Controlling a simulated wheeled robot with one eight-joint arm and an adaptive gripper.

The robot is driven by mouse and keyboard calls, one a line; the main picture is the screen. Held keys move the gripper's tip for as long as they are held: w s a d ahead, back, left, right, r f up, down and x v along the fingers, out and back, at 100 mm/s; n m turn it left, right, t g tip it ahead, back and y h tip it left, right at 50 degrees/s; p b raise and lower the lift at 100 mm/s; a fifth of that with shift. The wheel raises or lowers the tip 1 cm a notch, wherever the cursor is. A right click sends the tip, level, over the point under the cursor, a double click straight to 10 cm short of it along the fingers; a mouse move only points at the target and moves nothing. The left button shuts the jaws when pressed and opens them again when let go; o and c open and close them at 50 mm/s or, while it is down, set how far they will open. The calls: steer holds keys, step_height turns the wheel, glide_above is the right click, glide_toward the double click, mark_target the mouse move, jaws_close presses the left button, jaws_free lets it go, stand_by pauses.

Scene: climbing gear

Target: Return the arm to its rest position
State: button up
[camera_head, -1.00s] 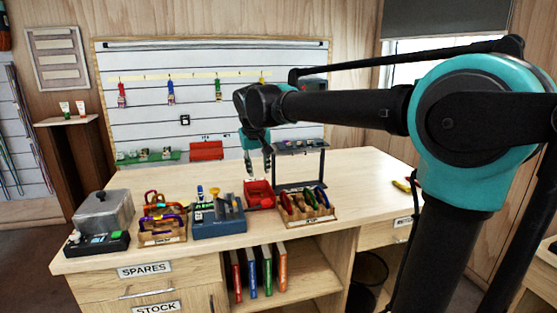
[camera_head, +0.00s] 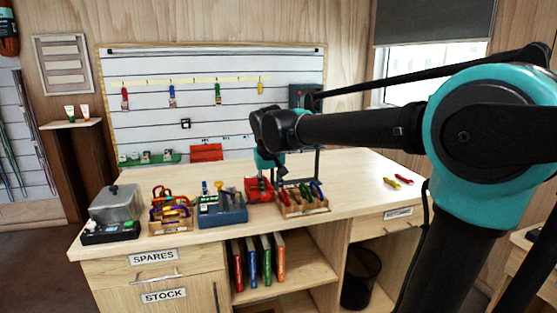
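My arm reaches in from the right, with its large teal joint close to the camera and its dark forearm running left over the workbench (camera_head: 345,185).
A dark stand (camera_head: 317,165) is right of my gripper. Red and yellow items (camera_head: 397,181) lie right.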

steer(key=s+d+f+m, duration=0.3)
steer(key=s+d+f, duration=1.8)
steer(key=f, duration=0.3)
steer(key=shift+s+d, duration=0.2)
steer(key=shift+d, duration=0.05)
